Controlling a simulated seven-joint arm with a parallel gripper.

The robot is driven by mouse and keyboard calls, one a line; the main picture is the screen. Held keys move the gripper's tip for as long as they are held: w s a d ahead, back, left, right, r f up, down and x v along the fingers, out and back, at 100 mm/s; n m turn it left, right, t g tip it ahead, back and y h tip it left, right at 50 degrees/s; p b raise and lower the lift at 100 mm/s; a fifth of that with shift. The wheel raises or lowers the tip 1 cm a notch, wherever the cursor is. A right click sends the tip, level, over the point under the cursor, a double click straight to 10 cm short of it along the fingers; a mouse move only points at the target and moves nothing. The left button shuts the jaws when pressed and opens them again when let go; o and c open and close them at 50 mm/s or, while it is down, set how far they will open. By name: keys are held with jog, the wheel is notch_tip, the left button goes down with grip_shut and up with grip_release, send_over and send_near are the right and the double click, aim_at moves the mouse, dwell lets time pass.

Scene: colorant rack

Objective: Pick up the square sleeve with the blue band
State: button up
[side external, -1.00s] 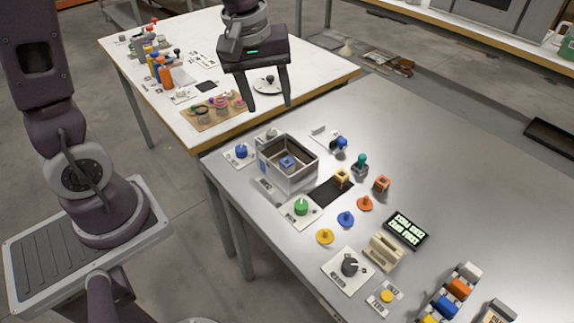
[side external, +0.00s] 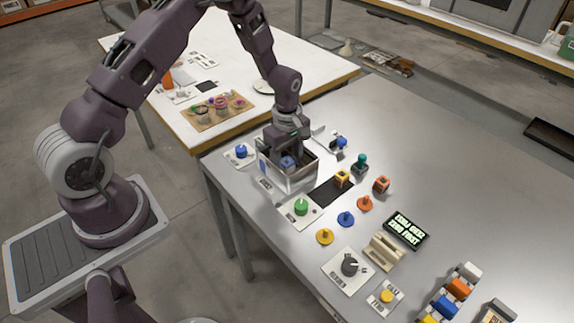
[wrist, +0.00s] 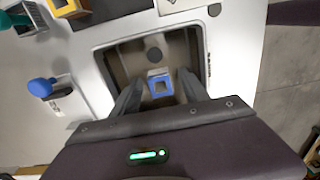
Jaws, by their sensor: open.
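My gripper (side external: 288,157) reaches down into the box. Its two fingers (wrist: 159,80) are spread, one on each side of the sleeve, with a visible gap at each side. Nothing is held. The sleeve's lower part is hidden in the side view.
A black mat (side external: 325,192) lies beside the box. A blue knob (side external: 240,151) and a green knob (side external: 301,206) flank the box. The box walls closely surround my fingers.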

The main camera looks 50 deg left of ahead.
grip_shut()
jog(key=shift+r, duration=0.4)
notch_tip(320, 180, up, 9)
jog(key=d+m, duration=0.4)
jog(key=d, duration=1.7)
jog(key=shift+w+m, duration=0.25)
jog(key=shift+m, duration=0.05)
jog(key=shift+f, duration=0.1)
